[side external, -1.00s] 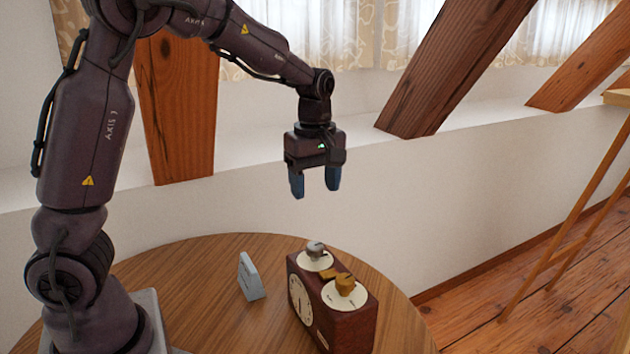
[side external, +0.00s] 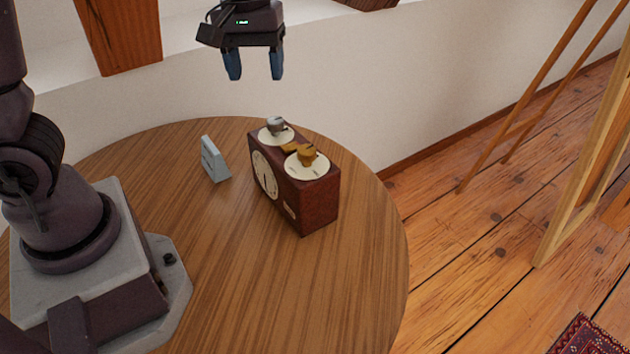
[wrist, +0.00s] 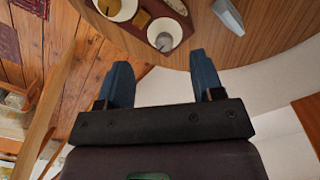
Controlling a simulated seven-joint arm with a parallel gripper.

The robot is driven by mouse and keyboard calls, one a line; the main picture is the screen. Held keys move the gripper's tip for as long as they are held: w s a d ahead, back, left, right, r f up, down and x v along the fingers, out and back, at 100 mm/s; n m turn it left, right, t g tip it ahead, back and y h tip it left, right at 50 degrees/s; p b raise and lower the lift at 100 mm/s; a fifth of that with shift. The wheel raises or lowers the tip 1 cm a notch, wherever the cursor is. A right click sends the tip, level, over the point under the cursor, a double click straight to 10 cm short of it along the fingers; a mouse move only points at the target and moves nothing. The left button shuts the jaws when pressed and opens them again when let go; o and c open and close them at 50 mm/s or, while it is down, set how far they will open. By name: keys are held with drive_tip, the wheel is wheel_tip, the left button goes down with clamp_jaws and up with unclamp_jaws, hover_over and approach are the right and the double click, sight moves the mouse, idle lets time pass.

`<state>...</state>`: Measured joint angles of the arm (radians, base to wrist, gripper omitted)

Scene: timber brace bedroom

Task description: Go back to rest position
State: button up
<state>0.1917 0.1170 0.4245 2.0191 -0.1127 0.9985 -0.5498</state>
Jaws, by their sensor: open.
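My gripper (side external: 254,66) hangs in the air above the far side of the round table, pointing down. Its two blue fingers are apart with nothing between them. It also shows in the wrist view (wrist: 163,84), open and empty. Below it and apart from it, a dark red-brown wooden box (side external: 307,203) stands on the table. The box has a cream dial on its front and two cream discs on top, one with a grey piece (side external: 275,125) and one with a brass piece (side external: 307,155). The box top also shows at the upper edge of the wrist view (wrist: 176,12).
The round wooden table (side external: 225,285) has bare room in front of the box. A small light grey upright block (side external: 214,160) stands left of the box. A white wall (side external: 350,95) rises behind the table. A wooden easel-like frame (side external: 590,150) stands on the plank floor at right.

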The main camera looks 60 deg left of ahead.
drive_tip(key=s+d+r+m+t, duration=0.2)
drive_tip(key=s+d+r+m, duration=0.1)
drive_tip(key=s, duration=0.3)
drive_tip(key=s+d+r+m+t, duration=0.3)
drive_tip(key=s+r+m, duration=0.1)
drive_tip(key=s+m, duration=0.2)
drive_tip(key=shift+s+m, duration=0.3)
drive_tip(key=shift+s, duration=0.25)
idle(0.7)
